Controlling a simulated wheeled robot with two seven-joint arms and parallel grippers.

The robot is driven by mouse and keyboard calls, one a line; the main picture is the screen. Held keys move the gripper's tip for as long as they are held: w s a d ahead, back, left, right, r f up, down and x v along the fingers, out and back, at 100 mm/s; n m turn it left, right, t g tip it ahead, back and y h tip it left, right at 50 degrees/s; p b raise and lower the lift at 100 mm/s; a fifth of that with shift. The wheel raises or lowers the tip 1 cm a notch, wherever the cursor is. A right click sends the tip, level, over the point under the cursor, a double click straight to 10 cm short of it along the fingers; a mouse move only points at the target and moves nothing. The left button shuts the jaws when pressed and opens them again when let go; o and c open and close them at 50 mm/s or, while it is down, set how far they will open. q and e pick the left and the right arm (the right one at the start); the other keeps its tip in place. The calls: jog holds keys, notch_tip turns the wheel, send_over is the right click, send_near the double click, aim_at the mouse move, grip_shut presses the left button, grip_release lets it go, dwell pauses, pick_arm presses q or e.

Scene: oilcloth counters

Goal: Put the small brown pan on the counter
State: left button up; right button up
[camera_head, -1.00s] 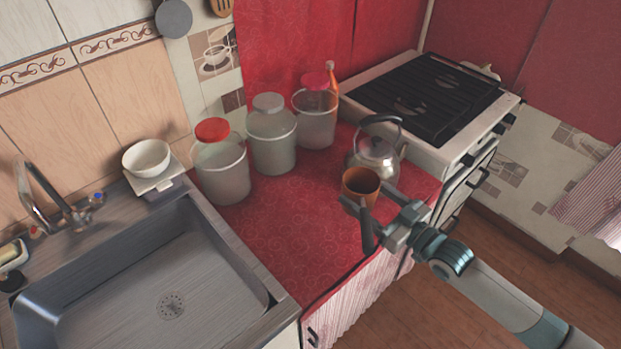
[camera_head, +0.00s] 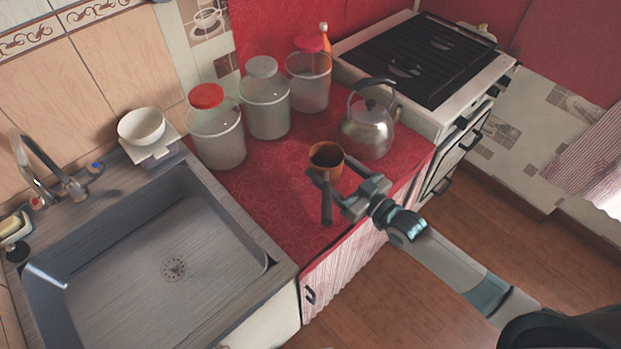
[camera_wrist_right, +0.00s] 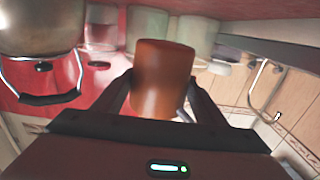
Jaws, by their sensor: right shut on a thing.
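The small brown pan (camera_head: 326,157) is held upright by my right gripper (camera_head: 332,177) over the red counter (camera_head: 290,215), near its front edge. In the right wrist view the brown pan (camera_wrist_right: 162,80) sits between the two dark fingers, which are shut on its sides. A dark bar shows below the pan in the head view; I cannot tell if it is the pan's handle or a finger. Whether the pan's base touches the counter is hidden. My left gripper is not in view.
A steel kettle (camera_head: 367,132) stands close behind the pan, to its right. Several lidded jars (camera_head: 217,135) line the back of the counter. The sink (camera_head: 150,240) is at left, the stove (camera_head: 425,65) at back right. The counter left of the pan is clear.

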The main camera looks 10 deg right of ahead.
jog(key=a+f, duration=0.1)
jog(key=a, duration=0.2)
jog(key=a+f+p, duration=0.1)
jog(key=shift+w+a+f, duration=0.35)
jog(key=shift+w+a, duration=0.05)
jog(key=shift+f+p, duration=0.4)
jog(key=shift+f, duration=1.65)
